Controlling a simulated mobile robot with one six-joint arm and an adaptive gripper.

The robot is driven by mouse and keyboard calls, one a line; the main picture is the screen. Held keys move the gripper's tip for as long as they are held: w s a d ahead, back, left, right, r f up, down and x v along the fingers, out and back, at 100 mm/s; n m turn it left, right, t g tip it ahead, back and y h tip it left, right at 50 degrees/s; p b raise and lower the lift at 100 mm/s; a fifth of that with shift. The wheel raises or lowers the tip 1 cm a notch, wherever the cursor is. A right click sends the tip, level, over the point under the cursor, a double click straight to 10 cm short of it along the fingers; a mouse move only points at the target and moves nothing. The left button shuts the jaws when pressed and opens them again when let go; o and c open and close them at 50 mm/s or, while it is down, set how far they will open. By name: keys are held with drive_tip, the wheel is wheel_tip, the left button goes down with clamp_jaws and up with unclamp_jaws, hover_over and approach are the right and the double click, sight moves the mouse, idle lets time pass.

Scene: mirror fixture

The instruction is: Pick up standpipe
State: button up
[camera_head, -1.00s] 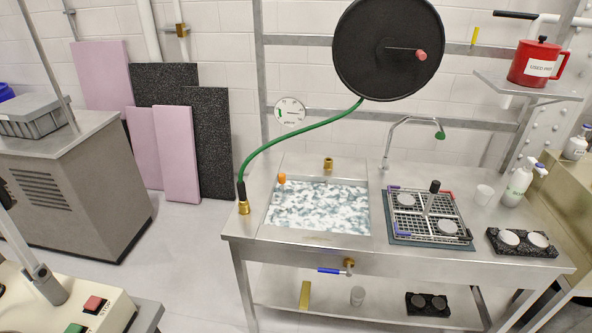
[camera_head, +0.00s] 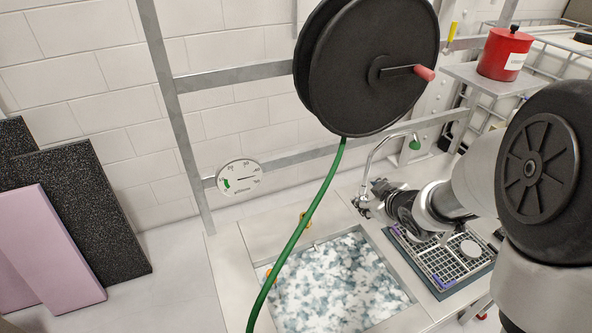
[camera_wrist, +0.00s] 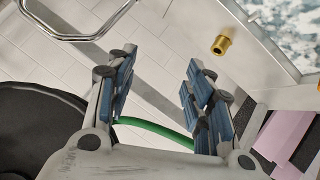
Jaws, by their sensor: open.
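No part is labelled standpipe, so I cannot tell for certain which it is. A short brass fitting (camera_wrist: 221,44) stands on the steel ledge beside the basin (camera_head: 392,318); it shows right of my fingers in the wrist view and beside the green hose in the head view (camera_head: 304,219). An orange piece (camera_head: 268,273) shows at the basin's left side, partly behind the hose. My gripper (camera_head: 366,195) is over the back of the bench, close to the tap. Its blue-padded fingers (camera_wrist: 155,68) are apart with nothing between their tips.
A chrome tap (camera_head: 371,158) arches close by my gripper; its bent pipe also shows in the wrist view (camera_wrist: 78,38). The green hose (camera_head: 315,205) hangs from the black reel (camera_head: 345,75) across the basin. A wire rack (camera_head: 440,262) sits right of the basin.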

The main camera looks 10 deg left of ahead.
drive_tip(key=a+f+n+y+p, duration=0.2)
drive_tip(key=a+f+n+y, duration=0.15)
drive_tip(key=a+f, duration=0.25)
drive_tip(key=n+g+y+p, duration=0.25)
drive_tip(key=g+y, duration=0.25)
drive_tip(key=y, duration=0.6)
approach(276, 277)
drive_tip(key=w+a+r, duration=0.2)
drive_tip(key=a+r, duration=0.2)
drive_tip(key=r, duration=0.4)
drive_tip(key=shift+m+g, duration=0.3)
drive_tip(key=f, duration=0.2)
drive_tip(key=f+b, duration=0.1)
drive_tip(key=f, duration=0.2)
drive_tip(key=f+b, duration=0.1)
drive_tip(key=f, duration=0.2)
drive_tip(key=shift+s+a+f, duration=0.15)
drive_tip(key=shift+s+f, duration=0.05)
drive_tip(key=shift+s, duration=0.1)
drive_tip(key=shift+w+a+r, duration=0.1)
drive_tip(key=shift+a+r, duration=0.05)
drive_tip(key=shift+a, duration=0.2)
drive_tip(key=shift+b+x, duration=0.45)
drive_tip(key=shift+x, duration=2.7)
drive_tip(key=shift+c, duration=0.4)
